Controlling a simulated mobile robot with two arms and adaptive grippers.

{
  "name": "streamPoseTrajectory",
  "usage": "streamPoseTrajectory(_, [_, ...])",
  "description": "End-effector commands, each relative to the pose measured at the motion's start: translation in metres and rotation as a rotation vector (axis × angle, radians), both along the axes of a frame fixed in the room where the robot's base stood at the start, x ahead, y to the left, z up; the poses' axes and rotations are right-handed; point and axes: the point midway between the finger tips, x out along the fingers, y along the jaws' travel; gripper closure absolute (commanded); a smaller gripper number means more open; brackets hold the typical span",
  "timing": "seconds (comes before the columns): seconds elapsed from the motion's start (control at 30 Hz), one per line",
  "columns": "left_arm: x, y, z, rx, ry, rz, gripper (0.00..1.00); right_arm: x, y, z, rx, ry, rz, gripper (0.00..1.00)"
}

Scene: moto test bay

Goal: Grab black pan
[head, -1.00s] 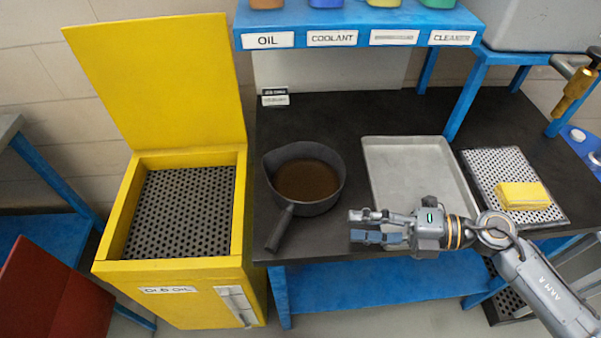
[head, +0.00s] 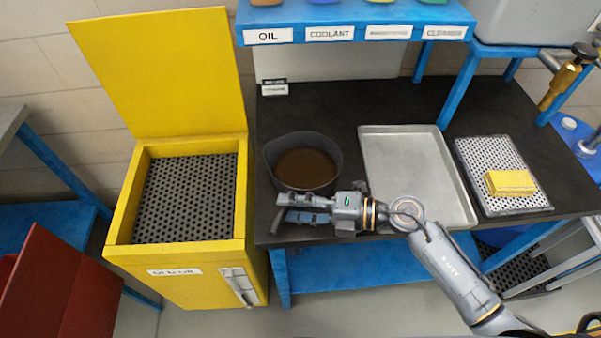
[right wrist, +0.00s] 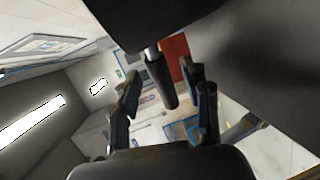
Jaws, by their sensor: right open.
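The black pan (head: 327,145) stands on the dark bench top with brown liquid in it. Its handle (head: 264,233) points toward the bench's front edge and is partly hidden behind my right gripper (head: 282,208). In the right wrist view the dark handle (right wrist: 160,80) shows between the two fingers of my right gripper (right wrist: 163,92), with visible gaps on both sides. The gripper is open and not closed on the handle. My left gripper is not in view.
A yellow oil bin (head: 122,205) with its lid up stands left of the bench. A grey metal tray (head: 455,208) lies right of the pan. A yellow sponge-like block (head: 511,182) sits on a perforated plate (head: 475,152). A blue labelled shelf (head: 355,15) is behind.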

Motion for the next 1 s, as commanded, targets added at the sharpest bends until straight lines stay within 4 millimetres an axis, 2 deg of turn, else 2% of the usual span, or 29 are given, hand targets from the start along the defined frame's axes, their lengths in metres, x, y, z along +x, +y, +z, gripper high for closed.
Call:
streamPoseTrajectory(0.2, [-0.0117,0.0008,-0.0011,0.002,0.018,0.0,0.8,0.0003,0.0006,-0.0007,-0.001,-0.001,0.0,0.52])
streamPoseTrajectory(0.43, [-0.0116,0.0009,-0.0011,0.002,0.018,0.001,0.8,0.0003,0.0003,-0.0007,-0.001,-0.001,-0.001,0.99])
streamPoseTrajectory(1.0, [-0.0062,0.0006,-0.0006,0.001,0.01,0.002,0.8,0.0008,0.0002,0.0021,0.001,-0.005,0.0,1.0])
